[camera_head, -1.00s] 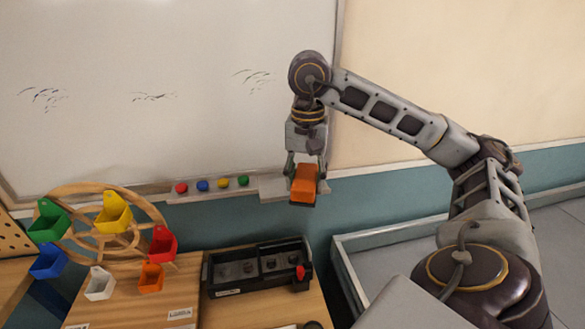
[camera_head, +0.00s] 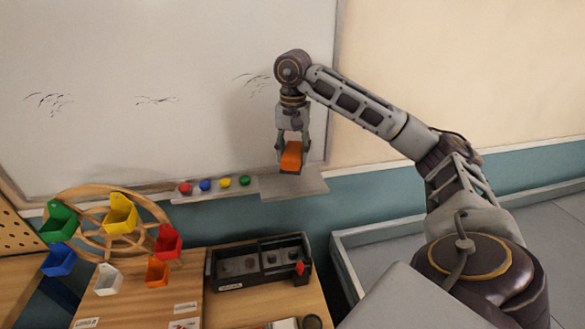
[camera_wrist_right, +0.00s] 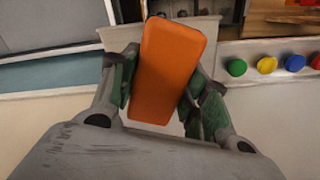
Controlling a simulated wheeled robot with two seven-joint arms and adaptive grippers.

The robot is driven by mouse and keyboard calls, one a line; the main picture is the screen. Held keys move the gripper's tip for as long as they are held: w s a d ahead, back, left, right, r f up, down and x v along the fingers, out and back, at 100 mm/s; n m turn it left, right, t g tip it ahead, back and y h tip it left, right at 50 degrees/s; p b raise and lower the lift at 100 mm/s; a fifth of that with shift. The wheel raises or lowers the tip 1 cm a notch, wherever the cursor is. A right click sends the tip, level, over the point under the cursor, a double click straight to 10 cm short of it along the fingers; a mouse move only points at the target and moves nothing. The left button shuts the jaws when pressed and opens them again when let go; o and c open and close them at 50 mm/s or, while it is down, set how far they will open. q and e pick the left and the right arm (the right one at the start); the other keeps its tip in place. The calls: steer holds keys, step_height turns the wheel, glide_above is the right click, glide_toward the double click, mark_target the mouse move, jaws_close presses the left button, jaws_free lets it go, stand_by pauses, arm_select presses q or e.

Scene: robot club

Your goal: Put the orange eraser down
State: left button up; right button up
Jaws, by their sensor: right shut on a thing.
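The orange eraser (camera_head: 291,157) is held between the fingers of my right gripper (camera_head: 292,150), in front of the whiteboard. In the right wrist view the eraser (camera_wrist_right: 168,70) sits between the two green-padded fingers of the gripper (camera_wrist_right: 165,85). In the head view it hangs above a grey ledge (camera_head: 300,186) at the right end of the board's tray. I cannot tell how large the gap to the ledge is. My left gripper is not in view.
Red, blue, yellow and green magnets (camera_head: 225,182) sit left of the ledge. The whiteboard (camera_head: 150,60) has black marks. Below stand a wooden wheel with coloured bins (camera_head: 121,215) and a black box (camera_head: 245,264) on a wooden table. The ledge looks bare.

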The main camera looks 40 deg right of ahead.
steer(key=shift+w+d, duration=0.2)
steer(key=shift+w, duration=0.15)
steer(key=shift+f, duration=1.55)
steer(key=shift+s+f, duration=0.1)
steer(key=shift+f+p, duration=0.3)
steer(key=shift+f, duration=0.85)
steer(key=shift+f+p, duration=0.55)
steer(key=shift+f, duration=0.1)
steer(key=shift+w, duration=0.2)
steer(key=shift+f, duration=0.25)
